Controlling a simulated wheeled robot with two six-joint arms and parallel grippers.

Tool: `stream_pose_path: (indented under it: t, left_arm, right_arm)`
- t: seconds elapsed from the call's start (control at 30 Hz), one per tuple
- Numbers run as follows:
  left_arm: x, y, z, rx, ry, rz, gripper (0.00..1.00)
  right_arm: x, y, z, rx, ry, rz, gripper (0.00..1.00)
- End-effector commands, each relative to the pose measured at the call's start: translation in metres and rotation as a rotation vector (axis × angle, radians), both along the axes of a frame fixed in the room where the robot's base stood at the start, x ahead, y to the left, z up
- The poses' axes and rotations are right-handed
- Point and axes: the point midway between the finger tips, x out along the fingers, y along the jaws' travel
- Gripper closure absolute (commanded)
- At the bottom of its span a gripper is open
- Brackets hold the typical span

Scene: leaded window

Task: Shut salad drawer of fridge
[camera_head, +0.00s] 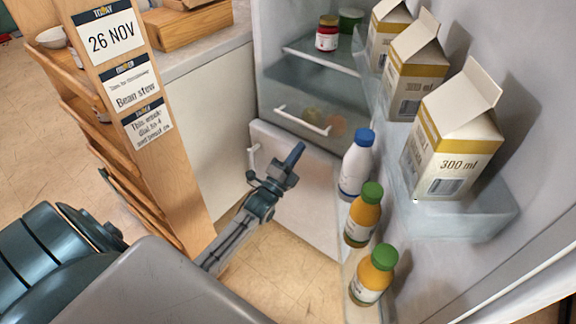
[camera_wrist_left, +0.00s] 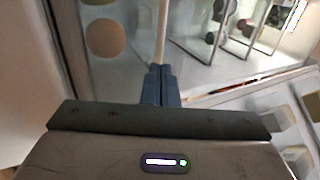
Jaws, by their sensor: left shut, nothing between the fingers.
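The salad drawer (camera_head: 285,98) is a translucent bin low in the open fridge, with a pale bar handle (camera_head: 303,121) on its front and blurred round produce behind it. How far it stands out is hard to tell. My left gripper (camera_head: 295,154) is shut and empty, below and in front of the drawer. In the left wrist view, its blue fingertips (camera_wrist_left: 160,82) point at the drawer front, in line with the pale handle (camera_wrist_left: 161,38). Orange round produce (camera_wrist_left: 103,38) shows left of the handle. Contact cannot be told. My right gripper is out of view.
The fridge door on the right holds milk cartons (camera_head: 455,150), a white bottle (camera_head: 357,165) and orange bottles (camera_head: 363,215) close to my left gripper. A white panel (camera_head: 305,200) lies behind and below it. A wooden rack (camera_head: 150,130) stands left.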

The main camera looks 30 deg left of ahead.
Motion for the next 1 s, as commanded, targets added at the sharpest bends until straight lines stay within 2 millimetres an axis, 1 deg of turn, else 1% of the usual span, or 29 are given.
stream_pose_path:
  t: [0.03, 0.1, 0.2, 0.3, 0.43, 0.73, 0.8, 0.87, 0.93, 1.0]
  left_arm:
    - [0.01, -0.001, 0.006, -0.001, -0.002, 0.0, 1.0]
    - [0.02, -0.002, 0.011, -0.001, -0.002, 0.001, 1.0]
    - [0.031, -0.002, 0.015, -0.002, 0.0, 0.001, 1.0]
    - [0.038, -0.003, 0.019, 0.0, 0.0, 0.001, 1.0]
    - [0.041, -0.003, 0.02, -0.001, 0.002, 0.002, 1.0]
    - [0.042, -0.003, 0.019, -0.002, 0.002, 0.001, 1.0]
    - [0.045, -0.003, 0.018, -0.002, 0.001, 0.001, 1.0]
    - [0.052, -0.004, 0.017, -0.003, -0.001, 0.001, 1.0]
    - [0.066, -0.005, 0.015, -0.001, -0.002, 0.001, 1.0]
    - [0.082, -0.007, 0.015, -0.003, -0.004, 0.0, 1.0]
  right_arm:
    - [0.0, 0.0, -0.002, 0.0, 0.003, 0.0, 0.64]
    - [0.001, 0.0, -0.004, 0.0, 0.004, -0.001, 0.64]
    - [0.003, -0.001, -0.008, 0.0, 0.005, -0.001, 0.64]
    - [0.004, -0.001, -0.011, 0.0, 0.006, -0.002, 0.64]
    - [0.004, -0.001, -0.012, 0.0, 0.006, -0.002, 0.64]
    - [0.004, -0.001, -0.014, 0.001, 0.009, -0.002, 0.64]
    - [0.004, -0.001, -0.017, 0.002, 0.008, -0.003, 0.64]
    - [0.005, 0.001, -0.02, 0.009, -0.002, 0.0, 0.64]
    - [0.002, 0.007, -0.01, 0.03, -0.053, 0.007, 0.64]
    - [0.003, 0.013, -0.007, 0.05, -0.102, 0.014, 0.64]
